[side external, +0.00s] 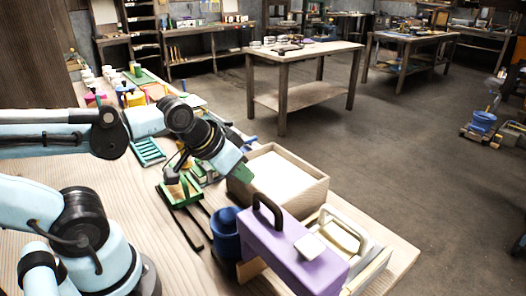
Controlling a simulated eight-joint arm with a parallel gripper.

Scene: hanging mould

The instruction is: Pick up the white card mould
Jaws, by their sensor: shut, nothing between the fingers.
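My gripper (241,172) is shut and empty, with its end just above the left wall of an open wooden box (310,192). A flat white surface fills much of that box. I cannot tell any one thing for certain as the white card mould. A small white card-like piece (310,246) lies on top of a purple case (285,262) with a dark handle, at the front. A white, rounded frame or handle (345,226) stands just right of the case. My gripper is apart from both white pieces, behind and left of them.
A dark blue cup (225,235) stands left of the purple case. A green stand (180,192) and a green slatted rack (148,151) are left of my gripper. Small coloured items crowd the far end of the wooden table. Bare table (395,258) shows at the right corner.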

